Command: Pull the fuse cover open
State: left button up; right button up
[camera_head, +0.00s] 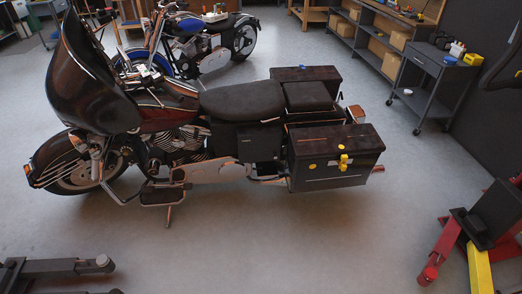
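A dark motorcycle (240,102) with a black fairing stands on the floor in the middle of the view, its front to the left. A black side panel (258,142) with a small light mark sits below the seat, just ahead of the saddlebag. It looks closed and may be the fuse cover; I cannot tell for sure. The near black saddlebag (325,148) carries a yellow knob-like piece (344,162) and a flat yellow round spot (313,167). I make out neither of my grippers in this view.
A blue motorcycle (190,45) stands behind. A dark cart (432,80) and a shelf with boxes (372,42) line the right. A red and yellow stand (477,240) is at lower right, dark bars (55,268) at lower left.

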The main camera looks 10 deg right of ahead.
aim_at(259, 142)
jog(key=i+l, duration=0.25)
jog(key=l, duration=0.15)
jog(key=i+l, duration=0.2)
jog(key=l, duration=0.15)
jog(key=i+l, duration=0.25)
jog(key=l, duration=0.15)
jog(key=i+l, duration=0.45)
jog(key=l, duration=0.3)
jog(key=i+l, duration=0.25)
jog(key=l+u, duration=0.05)
jog(key=l, duration=0.05)
